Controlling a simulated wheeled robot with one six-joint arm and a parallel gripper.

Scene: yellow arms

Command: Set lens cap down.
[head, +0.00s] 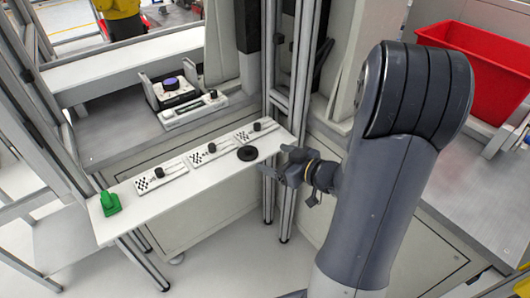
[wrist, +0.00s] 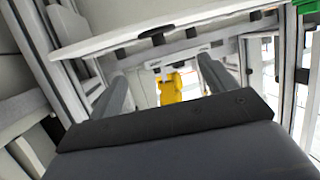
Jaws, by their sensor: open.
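The lens cap looks to be the flat black round disc (head: 247,154) lying on the right part of the narrow white shelf (head: 222,173) in the head view. My gripper (head: 272,161) is just right of the disc, beside the shelf's right end, with its fingers apart and nothing visible between them. In the wrist view, my two grey fingers (wrist: 161,70) are spread wide with an empty gap.
Several white plates with checkered patches and black knobs (head: 212,148) stand along the shelf. A green object (head: 110,203) sits at its left end. Metal posts (head: 286,190) stand close to my gripper. A red bin (head: 478,72) is at the right.

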